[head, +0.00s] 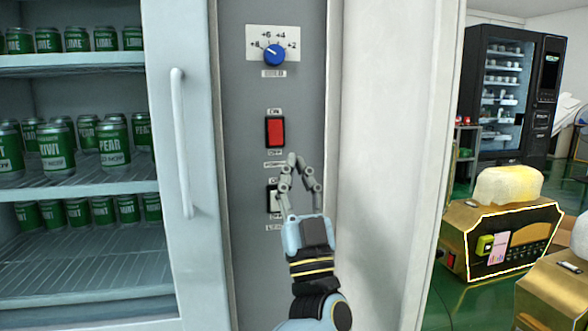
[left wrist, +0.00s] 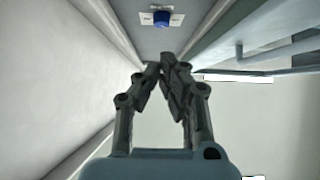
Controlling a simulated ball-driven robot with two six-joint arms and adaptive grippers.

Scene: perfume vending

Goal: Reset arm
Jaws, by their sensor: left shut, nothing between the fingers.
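My left gripper (head: 299,160) is shut and empty. In the head view it points up in front of the grey control panel (head: 236,210), just below the red rocker switch (head: 275,132). I cannot tell whether the fingers touch the panel. In the left wrist view the gripper (left wrist: 163,60) shows its two fingertips together, with the blue knob (left wrist: 161,18) beyond them. In the head view the blue knob (head: 274,55) sits on a white dial plate at the top of the panel. My right gripper is not in view.
Left of the panel is a glass-door cooler with a vertical handle (head: 181,142) and shelves of green cans (head: 112,140). At right stand a black vending machine (head: 502,90) and a gold toaster-like machine (head: 497,240) with a bread-shaped top. A pale wall (head: 385,170) lies right of the panel.

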